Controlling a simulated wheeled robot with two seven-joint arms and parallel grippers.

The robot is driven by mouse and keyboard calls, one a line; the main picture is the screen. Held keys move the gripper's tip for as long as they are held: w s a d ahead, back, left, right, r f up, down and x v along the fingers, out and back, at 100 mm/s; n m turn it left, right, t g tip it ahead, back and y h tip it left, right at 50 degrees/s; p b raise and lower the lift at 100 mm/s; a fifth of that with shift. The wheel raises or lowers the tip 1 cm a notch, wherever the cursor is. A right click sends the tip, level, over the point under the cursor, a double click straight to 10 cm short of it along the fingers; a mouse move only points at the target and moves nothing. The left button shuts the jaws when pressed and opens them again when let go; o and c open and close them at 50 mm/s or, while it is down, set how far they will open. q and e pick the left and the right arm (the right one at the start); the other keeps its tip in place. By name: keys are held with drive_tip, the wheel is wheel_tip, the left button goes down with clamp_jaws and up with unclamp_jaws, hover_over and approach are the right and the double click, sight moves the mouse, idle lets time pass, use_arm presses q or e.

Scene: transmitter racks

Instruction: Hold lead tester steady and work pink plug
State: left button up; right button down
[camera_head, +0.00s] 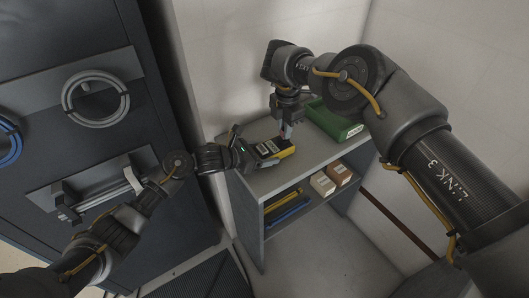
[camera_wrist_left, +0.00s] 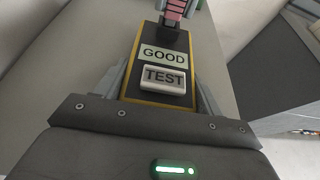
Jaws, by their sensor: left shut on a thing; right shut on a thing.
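The lead tester (camera_head: 279,152) is a black box with yellow edges on the grey shelf unit's top. In the left wrist view the tester (camera_wrist_left: 153,91) shows a GOOD label and a white-framed TEST label. My left gripper (camera_head: 254,152) is shut on its near end, with a finger on each side (camera_wrist_left: 160,90). The pink plug (camera_wrist_left: 176,9) is at the tester's far end, above a dark socket block. My right gripper (camera_head: 286,130) comes down from above and is shut on the plug. Whether the plug is fully seated cannot be told.
A green bin (camera_head: 333,122) stands at the back right of the shelf unit's top (camera_head: 262,184). Small boxes (camera_head: 322,184) and yellow and blue items (camera_head: 284,205) lie on the lower shelf. The wall is close behind.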

drive_tip(key=shift+r, duration=2.6)
use_arm(q)
drive_tip(key=o, duration=1.2)
drive_tip(key=shift+c, duration=0.2)
drive_tip(key=v, duration=1.2)
